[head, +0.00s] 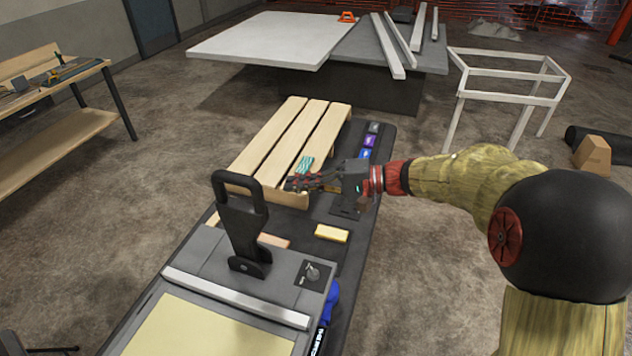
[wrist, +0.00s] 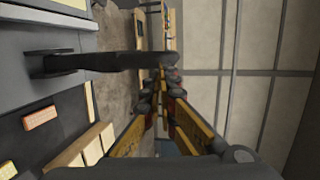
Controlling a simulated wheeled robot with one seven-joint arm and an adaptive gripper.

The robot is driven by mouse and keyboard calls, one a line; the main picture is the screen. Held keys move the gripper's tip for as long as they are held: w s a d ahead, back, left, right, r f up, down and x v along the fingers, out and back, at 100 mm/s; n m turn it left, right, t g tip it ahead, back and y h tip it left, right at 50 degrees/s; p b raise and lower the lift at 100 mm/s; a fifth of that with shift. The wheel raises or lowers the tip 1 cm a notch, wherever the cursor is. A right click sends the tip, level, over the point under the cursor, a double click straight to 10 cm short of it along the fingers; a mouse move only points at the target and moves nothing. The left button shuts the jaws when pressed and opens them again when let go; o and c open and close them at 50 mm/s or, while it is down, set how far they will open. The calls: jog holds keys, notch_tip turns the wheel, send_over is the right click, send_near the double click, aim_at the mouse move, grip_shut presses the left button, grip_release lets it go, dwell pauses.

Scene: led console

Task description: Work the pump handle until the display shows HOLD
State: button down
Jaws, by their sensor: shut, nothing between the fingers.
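The black pump handle (head: 240,222) stands upright on the grey console (head: 200,262) in the head view, with a loop grip at its top. It also shows in the wrist view (wrist: 110,62), lying across the picture just past the fingertips. My gripper (head: 290,184) is to the right of the handle's top, with its fingers pointing left toward it and a gap between them in the head view. In the wrist view my gripper's fingers (wrist: 164,88) come together and hold nothing. Whether they touch the handle cannot be told there. No readable display text is in view.
A small panel with a knob (head: 313,274) is on the console's right. A wooden pallet (head: 290,145) lies behind the handle, with a teal-striped block (head: 305,164) near it. A yellow block (head: 331,233) and a pinkish block (head: 274,240) lie on the dark surface.

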jog(key=shift+x, duration=2.75)
jog(key=w+a+r+h+p, duration=0.1)
jog(key=a, duration=0.2)
jog(key=w+a+h+p, duration=0.1)
jog(key=a+p, duration=0.1)
jog(key=a, duration=0.1)
jog(key=w+a+r+h+p, duration=0.1)
jog(key=a+p, duration=0.1)
jog(key=a, duration=0.1)
jog(key=shift+a+r+g, duration=0.2)
jog(key=shift+r+g, duration=0.1)
jog(key=w+a+f+h+p, duration=0.1)
jog(key=w+a+h+p, duration=0.1)
jog(key=a, duration=0.7)
jog(key=shift+w+f+m+g+p, duration=0.3)
jog(key=shift+w+m+p, duration=0.1)
jog(key=shift+w+p, duration=0.2)
jog(key=shift+a+r, duration=0.1)
